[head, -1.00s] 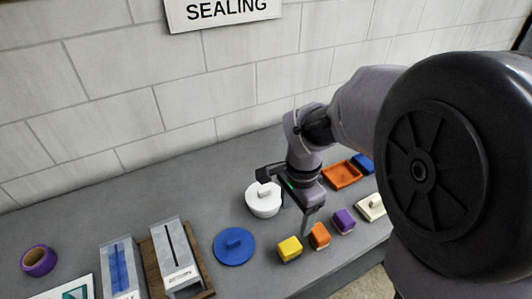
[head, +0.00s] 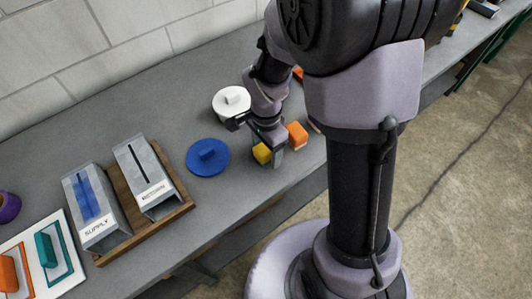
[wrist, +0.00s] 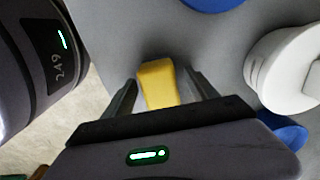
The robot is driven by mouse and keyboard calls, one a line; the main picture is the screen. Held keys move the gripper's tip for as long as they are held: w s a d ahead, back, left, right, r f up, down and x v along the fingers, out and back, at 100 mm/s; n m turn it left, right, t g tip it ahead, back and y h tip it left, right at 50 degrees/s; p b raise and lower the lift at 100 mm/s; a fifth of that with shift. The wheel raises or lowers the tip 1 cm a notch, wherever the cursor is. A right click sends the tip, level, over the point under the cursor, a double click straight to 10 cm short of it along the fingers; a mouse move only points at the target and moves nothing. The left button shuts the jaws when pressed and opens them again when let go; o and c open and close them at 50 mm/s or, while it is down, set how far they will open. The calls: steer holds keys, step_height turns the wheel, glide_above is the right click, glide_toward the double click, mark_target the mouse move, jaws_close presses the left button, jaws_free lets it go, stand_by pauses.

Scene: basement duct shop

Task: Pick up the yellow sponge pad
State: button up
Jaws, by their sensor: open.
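The yellow sponge pad (head: 262,153) is a small block on the grey bench near its front edge. In the wrist view the yellow sponge pad (wrist: 158,84) stands between the two fingers of my gripper (wrist: 163,79). The fingers are apart, with a gap on each side of the pad. In the head view my gripper (head: 268,155) is low over the bench at the pad, and a finger hides part of it.
An orange block (head: 298,135) sits close to the right of the yellow pad. A blue round lid (head: 208,157) lies to the left, and a white round lidded container (head: 231,101) stands behind. A wooden tray (head: 181,213) with metal holders is farther left.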

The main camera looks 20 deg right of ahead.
steer(key=shift+r, duration=0.1)
jaws_close()
steer(key=shift+r, duration=0.2)
step_height(320, 180, up, 3)
steer(key=shift+r+p, duration=0.15)
steer(key=shift+p, duration=0.9)
steer(key=s, duration=0.7)
steer(key=shift+s+r+p, duration=0.3)
steer(key=shift+r+p, duration=0.05)
steer(key=shift+p, duration=0.05)
steer(key=s+b, duration=0.8)
steer(key=b, duration=0.2)
steer(key=shift+s+r, duration=0.25)
steer(key=shift+r, duration=0.05)
steer(key=c, duration=0.8)
jaws_free()
steer(key=c, duration=0.5)
